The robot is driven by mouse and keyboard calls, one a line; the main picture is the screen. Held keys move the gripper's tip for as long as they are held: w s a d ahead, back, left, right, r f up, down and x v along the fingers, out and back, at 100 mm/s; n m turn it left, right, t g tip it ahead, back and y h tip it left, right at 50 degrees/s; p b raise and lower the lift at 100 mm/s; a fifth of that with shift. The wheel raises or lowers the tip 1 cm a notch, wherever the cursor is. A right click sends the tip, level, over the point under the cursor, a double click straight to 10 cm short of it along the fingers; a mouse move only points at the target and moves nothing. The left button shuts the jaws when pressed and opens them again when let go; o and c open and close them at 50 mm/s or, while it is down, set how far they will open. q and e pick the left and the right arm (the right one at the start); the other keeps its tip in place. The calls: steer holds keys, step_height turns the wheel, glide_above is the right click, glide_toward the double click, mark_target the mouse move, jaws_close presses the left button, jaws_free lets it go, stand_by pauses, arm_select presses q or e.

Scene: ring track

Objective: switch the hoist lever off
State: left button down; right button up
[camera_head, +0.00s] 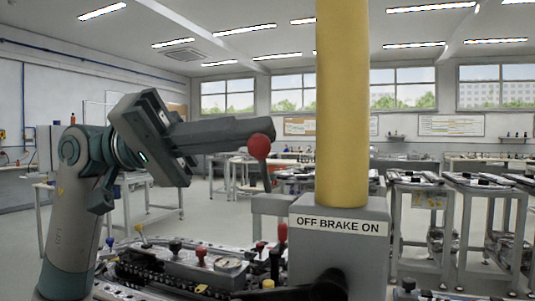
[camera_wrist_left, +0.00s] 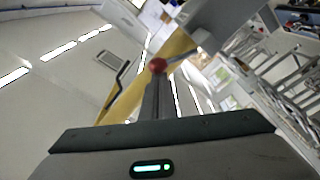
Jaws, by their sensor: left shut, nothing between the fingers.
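The lever has a red ball knob (camera_head: 259,146) on a thin dark rod that rises beside the grey box (camera_head: 340,255) labelled OFF BRAKE ON. The rod leans slightly left in the head view; its lower end is partly hidden. My left gripper (camera_head: 262,128) is shut and empty, its fingertips at the knob and overlapping its upper edge. In the left wrist view the knob (camera_wrist_left: 157,65) shows just beyond the closed fingertips (camera_wrist_left: 157,84), with its rod running right toward the grey box. I cannot tell whether they touch. My right gripper is not in view.
A thick yellow column (camera_head: 342,100) stands on the grey box, right of the knob. Below is a crowded bench with small levers, a gauge (camera_head: 229,264) and a red handle (camera_head: 282,232). Workbenches (camera_head: 480,200) stand behind, with open floor between.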

arm_select(q)
steer(key=shift+f, duration=0.1)
stand_by(0.3)
steer(key=v, duration=1.7)
steer(key=shift+a+b, duration=0.25)
steer(key=shift+b, duration=0.1)
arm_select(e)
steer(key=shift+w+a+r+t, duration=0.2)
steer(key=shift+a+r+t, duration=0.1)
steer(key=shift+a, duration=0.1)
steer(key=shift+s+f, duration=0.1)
